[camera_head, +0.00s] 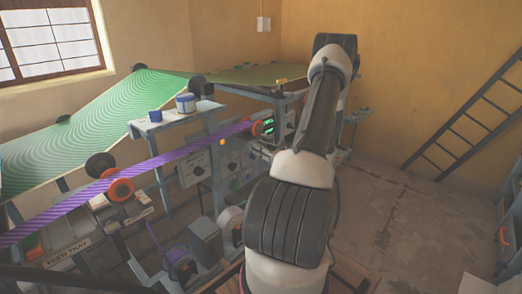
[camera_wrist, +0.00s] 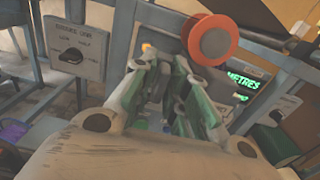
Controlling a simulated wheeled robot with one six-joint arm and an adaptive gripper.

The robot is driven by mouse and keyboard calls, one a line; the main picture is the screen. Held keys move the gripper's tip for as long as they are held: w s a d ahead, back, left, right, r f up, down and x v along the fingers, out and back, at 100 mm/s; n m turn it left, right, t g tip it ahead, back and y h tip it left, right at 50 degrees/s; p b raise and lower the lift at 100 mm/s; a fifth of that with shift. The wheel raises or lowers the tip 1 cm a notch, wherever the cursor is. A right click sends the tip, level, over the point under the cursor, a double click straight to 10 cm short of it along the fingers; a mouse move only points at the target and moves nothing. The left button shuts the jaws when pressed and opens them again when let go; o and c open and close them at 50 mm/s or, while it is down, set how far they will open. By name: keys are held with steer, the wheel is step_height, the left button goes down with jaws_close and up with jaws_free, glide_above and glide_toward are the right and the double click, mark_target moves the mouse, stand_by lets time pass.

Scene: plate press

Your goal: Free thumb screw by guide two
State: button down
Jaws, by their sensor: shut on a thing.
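My gripper (camera_wrist: 165,72) shows in the wrist view with its two fingers close together below an orange roller (camera_wrist: 212,40). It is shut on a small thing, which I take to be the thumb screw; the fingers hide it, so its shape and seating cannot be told. A small orange spot (camera_wrist: 147,47) shows by the left fingertip. In the head view my arm covers the gripper, and I cannot make out the thumb screw or pick out guide two.
In the head view a purple striped web (camera_head: 165,160) runs along the machine frame. A ladder (camera_head: 468,115) leans on the right wall; the floor there is clear.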

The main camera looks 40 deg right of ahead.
steer(key=n, duration=0.5)
steer(key=shift+f+n, duration=0.1)
steer(key=shift+n, duration=2.5)
steer(key=c, duration=1.5)
jaws_free()
steer(key=shift+c, duration=0.2)
steer(key=shift+s, duration=0.1)
steer(key=s, duration=1.1)
steer(key=shift+s+d, duration=0.4)
steer(key=shift+d, duration=0.05)
